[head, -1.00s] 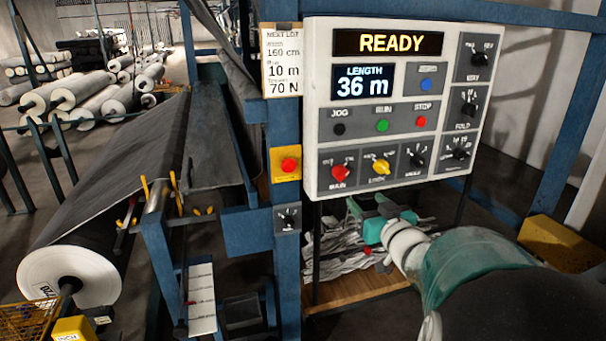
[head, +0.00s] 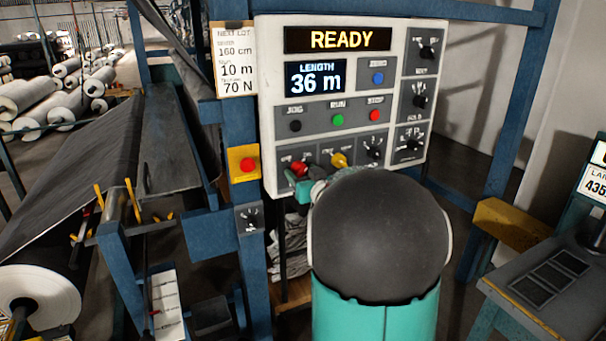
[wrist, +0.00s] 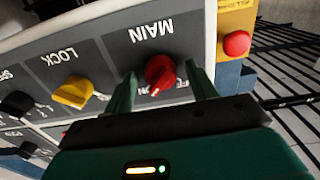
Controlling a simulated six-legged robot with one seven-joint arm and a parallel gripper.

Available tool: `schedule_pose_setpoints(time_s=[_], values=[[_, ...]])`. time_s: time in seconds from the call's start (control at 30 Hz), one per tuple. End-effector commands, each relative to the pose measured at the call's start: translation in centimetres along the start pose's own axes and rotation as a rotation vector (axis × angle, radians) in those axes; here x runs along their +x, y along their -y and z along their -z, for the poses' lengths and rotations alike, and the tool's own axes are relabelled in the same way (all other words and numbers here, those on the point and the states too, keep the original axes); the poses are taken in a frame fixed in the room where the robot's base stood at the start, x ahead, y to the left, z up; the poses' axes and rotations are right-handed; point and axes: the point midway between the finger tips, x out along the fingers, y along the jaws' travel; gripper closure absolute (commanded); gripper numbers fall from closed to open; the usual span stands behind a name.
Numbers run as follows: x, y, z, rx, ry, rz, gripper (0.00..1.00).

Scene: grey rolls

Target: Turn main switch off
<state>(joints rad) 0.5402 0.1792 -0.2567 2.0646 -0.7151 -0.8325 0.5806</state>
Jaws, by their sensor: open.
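The red main switch knob (wrist: 160,72) sits under the upside-down word MAIN in the wrist view. In the head view the red knob (head: 299,168) is at the lower left of the control panel (head: 265,100). My gripper (wrist: 163,88) is open, with one green finger on each side of the red knob. I cannot tell whether either finger touches it. A white mark on the knob points toward my gripper; the labels there are partly hidden. In the head view my gripper (head: 306,186) is at the panel's lower edge, partly hidden by my arm. The display (head: 338,39) reads READY.
The yellow LOCK knob (wrist: 73,92) is beside the main knob. A red button on a yellow box (head: 247,165) is left of the panel. Blue posts (head: 228,130) frame the panel. A fabric roll (head: 40,295) lies at lower left, and a grey console (head: 550,290) stands at right.

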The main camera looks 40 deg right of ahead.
Motion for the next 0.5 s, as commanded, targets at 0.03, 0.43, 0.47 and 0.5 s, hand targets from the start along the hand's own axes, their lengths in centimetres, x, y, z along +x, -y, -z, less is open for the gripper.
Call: schedule_pose_setpoints(time_s=[0.03,0.43,0.47,0.5], values=[[0.16,0.02,-0.05,0.000,0.001,0.000,0.43],[0.13,0.02,-0.02,0.000,0.000,0.000,0.79],[0.13,0.02,-0.02,0.000,0.000,0.000,0.84],[0.13,0.02,-0.01,0.000,0.000,0.000,0.88]])
